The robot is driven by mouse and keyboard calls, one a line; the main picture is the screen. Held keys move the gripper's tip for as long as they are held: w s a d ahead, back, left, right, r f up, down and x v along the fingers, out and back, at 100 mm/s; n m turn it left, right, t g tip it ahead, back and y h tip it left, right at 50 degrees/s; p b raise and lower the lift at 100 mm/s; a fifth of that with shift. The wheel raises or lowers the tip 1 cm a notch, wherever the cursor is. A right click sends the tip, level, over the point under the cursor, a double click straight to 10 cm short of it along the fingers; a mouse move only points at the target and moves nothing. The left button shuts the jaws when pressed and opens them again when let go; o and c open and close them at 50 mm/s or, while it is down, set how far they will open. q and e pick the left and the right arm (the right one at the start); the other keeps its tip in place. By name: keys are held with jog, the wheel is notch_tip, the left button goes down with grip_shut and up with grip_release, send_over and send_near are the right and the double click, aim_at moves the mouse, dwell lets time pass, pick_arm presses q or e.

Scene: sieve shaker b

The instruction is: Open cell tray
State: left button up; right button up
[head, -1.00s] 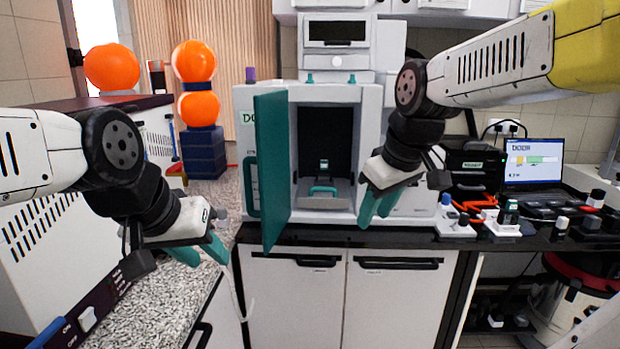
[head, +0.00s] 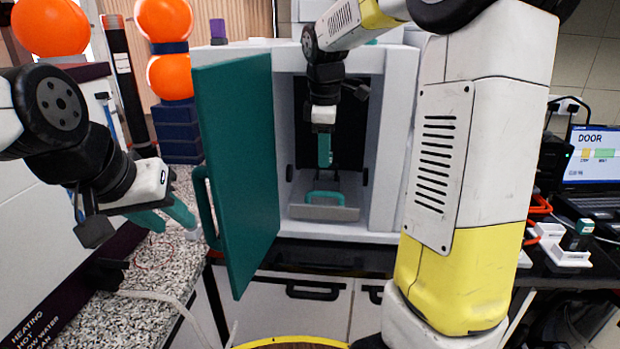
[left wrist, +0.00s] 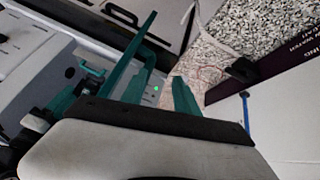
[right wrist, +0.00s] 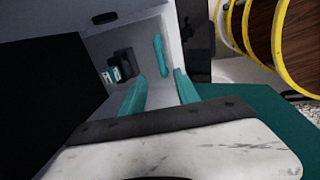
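The cell tray (head: 325,213) is a grey tray with a teal handle (head: 325,195), low inside the open white chamber in the head view. A teal bar, which looks like this handle, shows ahead of the fingertips in the right wrist view (right wrist: 160,55). My right gripper (head: 325,160) is inside the chamber, above the handle and apart from it. Its fingers stand apart with nothing between them in the right wrist view (right wrist: 160,82). My left gripper (head: 178,218) is open and empty, left of the chamber door, over the speckled counter.
The teal chamber door (head: 238,165) stands open on the left, its handle facing my left gripper. The chamber's side walls (head: 387,150) bound my right arm closely. A laptop (head: 590,165) and small parts lie at the right. A yellow-rimmed round thing (head: 290,342) is below.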

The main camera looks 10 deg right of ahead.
aim_at(324, 192)
jog(key=f, duration=0.3)
jog(key=w+f, duration=0.1)
jog(key=f, duration=0.3)
jog(key=w+f, duration=0.1)
jog(key=f, duration=0.3)
jog(key=shift+d+f, duration=0.25)
jog(key=shift+d, duration=0.1)
grip_shut()
dwell(0.9)
